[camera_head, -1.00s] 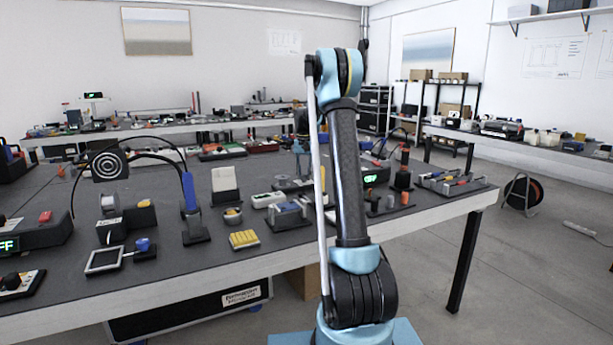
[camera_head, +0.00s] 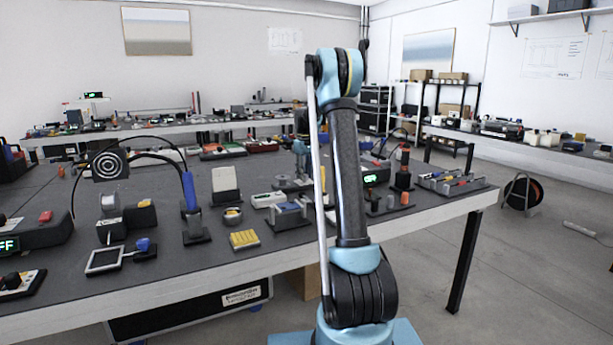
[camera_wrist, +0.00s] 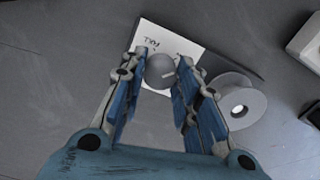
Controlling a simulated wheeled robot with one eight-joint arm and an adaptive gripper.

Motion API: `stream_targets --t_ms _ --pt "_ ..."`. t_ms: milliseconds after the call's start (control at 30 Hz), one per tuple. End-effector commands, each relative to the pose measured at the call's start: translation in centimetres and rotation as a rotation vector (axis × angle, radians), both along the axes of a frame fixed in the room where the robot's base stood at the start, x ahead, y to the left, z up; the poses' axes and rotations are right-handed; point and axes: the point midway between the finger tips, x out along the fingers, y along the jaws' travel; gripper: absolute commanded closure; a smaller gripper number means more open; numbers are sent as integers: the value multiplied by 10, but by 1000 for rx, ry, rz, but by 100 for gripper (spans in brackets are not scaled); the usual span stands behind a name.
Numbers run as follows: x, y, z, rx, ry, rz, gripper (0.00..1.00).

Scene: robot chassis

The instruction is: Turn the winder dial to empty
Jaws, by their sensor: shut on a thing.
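The winder dial (camera_wrist: 158,72) is a round grey knob with a short white mark on its right side, seen in the wrist view. The fingers hide parts of the card. A grey spool (camera_wrist: 249,103) with a white hole lies just right of the fingers. In the head view, my arm hides much of the area around the dial, and I cannot make the dial out there.
A light-coloured device edge (camera_wrist: 308,45) is at the wrist view's right. In the head view, the dark workbench (camera_head: 160,268) holds several devices, including a yellow block (camera_head: 244,239), a white stand (camera_head: 225,185) and a blue-armed post (camera_head: 192,205).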

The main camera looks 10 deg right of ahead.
Motion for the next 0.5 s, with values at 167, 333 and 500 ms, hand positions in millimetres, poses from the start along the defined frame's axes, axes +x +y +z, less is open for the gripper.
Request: stream_targets --t_ms 167,333,500 --pt "1 -2 0 -3 -3 33 95" --pt "1 -3 0 -4 -3 42 95" --pt "1 -4 0 -6 -2 40 95"
